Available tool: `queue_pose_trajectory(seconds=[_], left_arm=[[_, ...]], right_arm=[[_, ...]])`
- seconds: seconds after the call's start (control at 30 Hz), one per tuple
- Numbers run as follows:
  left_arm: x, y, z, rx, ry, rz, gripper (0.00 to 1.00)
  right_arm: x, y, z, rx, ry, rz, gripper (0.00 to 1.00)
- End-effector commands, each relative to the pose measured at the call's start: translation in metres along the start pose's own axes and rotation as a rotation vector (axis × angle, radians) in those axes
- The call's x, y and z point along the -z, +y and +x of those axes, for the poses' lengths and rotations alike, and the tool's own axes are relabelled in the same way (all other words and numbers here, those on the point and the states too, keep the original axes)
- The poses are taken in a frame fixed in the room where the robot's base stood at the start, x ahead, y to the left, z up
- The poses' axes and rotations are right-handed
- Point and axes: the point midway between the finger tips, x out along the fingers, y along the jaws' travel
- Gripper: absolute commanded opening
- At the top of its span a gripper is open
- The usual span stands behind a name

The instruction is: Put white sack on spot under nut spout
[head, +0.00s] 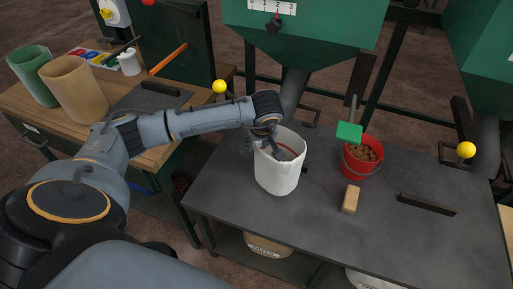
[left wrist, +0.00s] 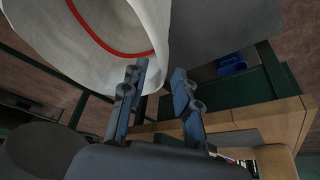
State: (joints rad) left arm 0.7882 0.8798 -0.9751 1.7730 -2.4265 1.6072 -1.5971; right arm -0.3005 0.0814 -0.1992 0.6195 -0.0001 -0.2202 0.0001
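The white sack (head: 277,178) stands upright and open on the dark table in the head view, in front of a grey spout (head: 292,88) that comes down from a green hopper. It has a red line inside. My left gripper (head: 272,148) is at the sack's rim, with the fingers partly over its mouth. In the left wrist view, the sack (left wrist: 85,35) fills the upper left, and the fingers of my left gripper (left wrist: 158,78) stand apart, with the sack's edge close to them. I cannot tell whether they touch it. My right gripper is out of view.
A red bucket (head: 361,163) of brown pieces, a green scoop (head: 349,132), a tan block (head: 351,198) and a dark bar (head: 427,204) are to the right. A second hopper (head: 487,45) stands far right. Tan and green containers stand on a wooden bench (head: 25,108) at left. The table's front is clear.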

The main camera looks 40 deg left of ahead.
Motion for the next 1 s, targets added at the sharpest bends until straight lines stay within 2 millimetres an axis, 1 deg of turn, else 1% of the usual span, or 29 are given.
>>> queue_pose_trajectory(seconds=[0.03, 0.1, 0.2, 0.3, 0.4, 0.57, 1.0], left_arm=[[0.001, 0.001, -0.011, -0.004, 0.006, 0.001, 0.30], [0.001, 0.001, -0.027, -0.005, 0.005, 0.001, 0.30], [0.001, 0.001, -0.047, -0.004, 0.004, 0.001, 0.30], [0.001, 0.001, -0.062, -0.003, 0.003, 0.001, 0.30], [0.000, 0.000, -0.073, -0.002, 0.002, 0.000, 0.30], [0.000, 0.000, -0.079, 0.001, 0.001, 0.000, 0.30], [0.000, 0.000, -0.079, 0.000, 0.001, 0.000, 0.30]], right_arm=[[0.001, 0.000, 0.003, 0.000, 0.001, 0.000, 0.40], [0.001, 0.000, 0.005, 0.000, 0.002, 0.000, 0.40], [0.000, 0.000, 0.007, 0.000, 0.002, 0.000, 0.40], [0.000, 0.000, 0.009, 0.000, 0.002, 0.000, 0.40], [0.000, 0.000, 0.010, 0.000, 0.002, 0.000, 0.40], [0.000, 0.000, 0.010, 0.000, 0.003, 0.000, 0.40], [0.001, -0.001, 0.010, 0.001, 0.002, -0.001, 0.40]])
